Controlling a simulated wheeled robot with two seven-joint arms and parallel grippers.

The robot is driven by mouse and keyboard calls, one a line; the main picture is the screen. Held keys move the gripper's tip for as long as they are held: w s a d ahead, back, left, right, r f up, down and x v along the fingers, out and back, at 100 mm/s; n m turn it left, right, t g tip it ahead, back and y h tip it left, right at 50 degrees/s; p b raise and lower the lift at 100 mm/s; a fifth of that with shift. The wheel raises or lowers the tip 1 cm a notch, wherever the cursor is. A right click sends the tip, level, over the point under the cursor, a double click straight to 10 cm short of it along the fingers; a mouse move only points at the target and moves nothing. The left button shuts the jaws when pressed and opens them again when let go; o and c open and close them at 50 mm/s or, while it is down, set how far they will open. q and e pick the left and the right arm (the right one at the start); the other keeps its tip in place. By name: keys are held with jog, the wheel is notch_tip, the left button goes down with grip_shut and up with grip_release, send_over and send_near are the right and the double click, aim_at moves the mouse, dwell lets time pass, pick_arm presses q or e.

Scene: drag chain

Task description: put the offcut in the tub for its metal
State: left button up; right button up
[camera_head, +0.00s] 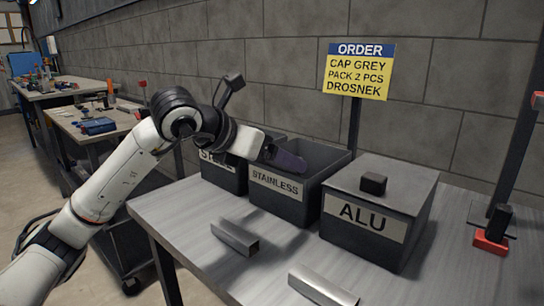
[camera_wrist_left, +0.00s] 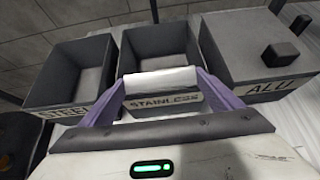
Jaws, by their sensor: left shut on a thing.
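My left gripper (camera_head: 285,158) is over the open dark grey STAINLESS tub (camera_head: 276,204), near its front left. In the left wrist view its purple fingers (camera_wrist_left: 160,82) are shut on a pale silvery offcut (camera_wrist_left: 160,79), which spans between them in front of the STAINLESS tub (camera_wrist_left: 155,101). The offcut is hidden in the head view. The open STEEL tub (camera_head: 222,174) stands to the left and looks empty in the wrist view (camera_wrist_left: 70,75). The ALU tub (camera_head: 362,225), on the right, has a closed flat top with a black block on it. My right gripper is not in view.
Two more metal channel pieces (camera_head: 235,238) (camera_head: 322,287) lie on the table (camera_head: 185,230) in front of the tubs. An order sign (camera_head: 358,70) stands behind. A black and red fixture (camera_head: 493,235) stands at the right. The table's front right is clear.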

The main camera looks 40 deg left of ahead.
pick_arm(q)
jog(key=o, duration=1)
jog(key=v, duration=0.8)
jog(key=r+v, duration=0.1)
jog(key=v, duration=0.3)
jog(key=shift+r+p, duration=0.15)
jog(key=shift+p, duration=0.25)
